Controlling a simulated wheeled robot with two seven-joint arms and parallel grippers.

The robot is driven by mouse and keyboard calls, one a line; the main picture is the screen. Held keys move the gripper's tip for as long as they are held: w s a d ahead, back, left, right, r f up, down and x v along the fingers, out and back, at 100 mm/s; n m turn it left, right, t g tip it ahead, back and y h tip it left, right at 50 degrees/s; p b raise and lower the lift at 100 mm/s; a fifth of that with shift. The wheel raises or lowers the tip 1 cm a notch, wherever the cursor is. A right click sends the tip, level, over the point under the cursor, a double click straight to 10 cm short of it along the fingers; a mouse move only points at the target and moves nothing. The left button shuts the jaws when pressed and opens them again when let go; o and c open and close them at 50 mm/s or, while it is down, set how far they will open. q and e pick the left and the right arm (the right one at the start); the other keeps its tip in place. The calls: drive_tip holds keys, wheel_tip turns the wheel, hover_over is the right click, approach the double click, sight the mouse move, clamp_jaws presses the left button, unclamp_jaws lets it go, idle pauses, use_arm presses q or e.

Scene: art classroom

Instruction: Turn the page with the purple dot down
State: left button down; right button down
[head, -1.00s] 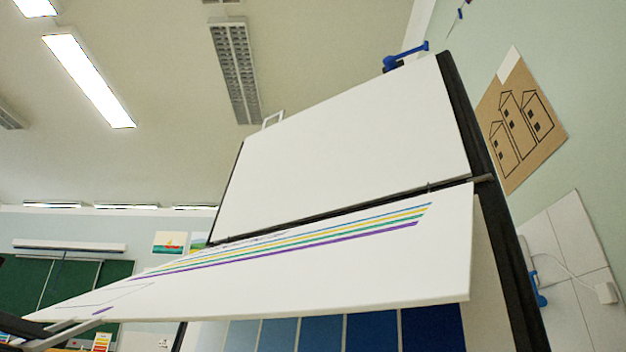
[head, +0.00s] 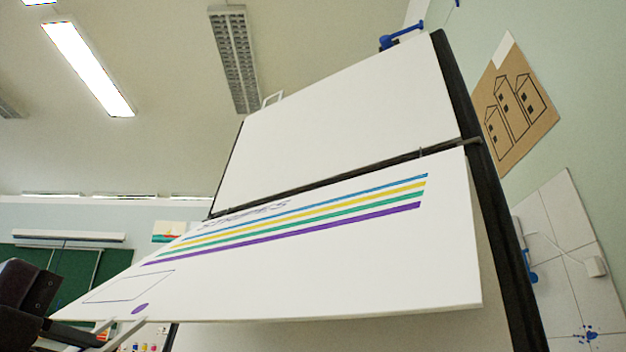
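The page with the purple dot (head: 360,255) is a white sheet with blue, yellow, green and purple stripes, hinged along a dark bar on the easel (head: 507,220). It slants down and out from the bar, its lower edge lifted off the board behind. The purple dot (head: 140,309) is near its lower left corner. My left gripper (head: 122,328) is at that corner, just below the dot, its light fingers at the page edge; whether they grip it is unclear. My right gripper is not in view.
A blank white upper board (head: 340,135) stands above the bar. A blue clamp (head: 400,36) sits at its top. A brown drawing (head: 515,105) hangs on the right wall. A green chalkboard (head: 80,268) is far left.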

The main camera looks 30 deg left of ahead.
use_arm(q)
drive_tip(key=shift+w+f, duration=0.1)
drive_tip(key=shift+f, duration=0.05)
drive_tip(key=shift+f, duration=0.1)
drive_tip(key=w+f+b, duration=0.3)
drive_tip(key=w+f, duration=0.3)
drive_tip(key=w, duration=0.1)
drive_tip(key=shift+d, duration=0.4)
idle(0.3)
drive_tip(key=c, duration=1.9)
unclamp_jaws()
drive_tip(key=shift+c, duration=0.2)
drive_tip(key=o, duration=0.4)
drive_tip(key=shift+r, duration=0.1)
